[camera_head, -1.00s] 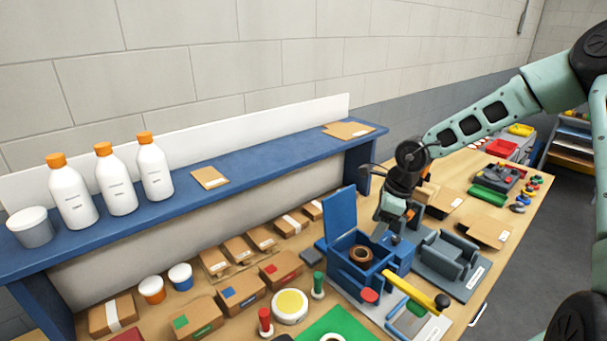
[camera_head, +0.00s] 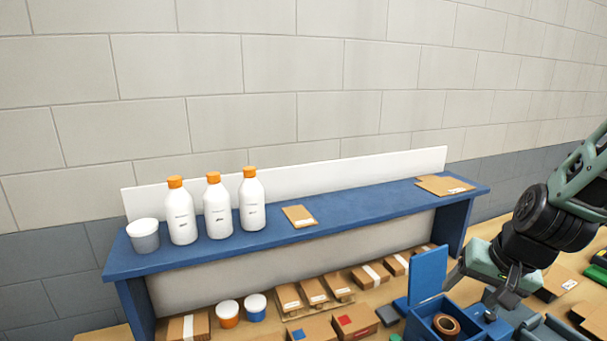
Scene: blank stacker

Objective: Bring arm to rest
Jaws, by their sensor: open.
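My arm (camera_head: 585,180) comes in from the right edge. My gripper (camera_head: 482,285) hangs at the lower right, beside and partly in front of the blue box (camera_head: 421,323) with the raised lid. It is open, and I see nothing held between its fingers. The box holds a brown ring-shaped roll (camera_head: 446,324). The lower part of the box is cut off by the frame edge.
A blue shelf (camera_head: 350,220) stands over the wooden bench, with several white items, including an orange-capped bottle (camera_head: 252,205), and flat brown envelopes (camera_head: 445,186). Cardboard boxes (camera_head: 357,321) line the bench below. A block wall closes the back.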

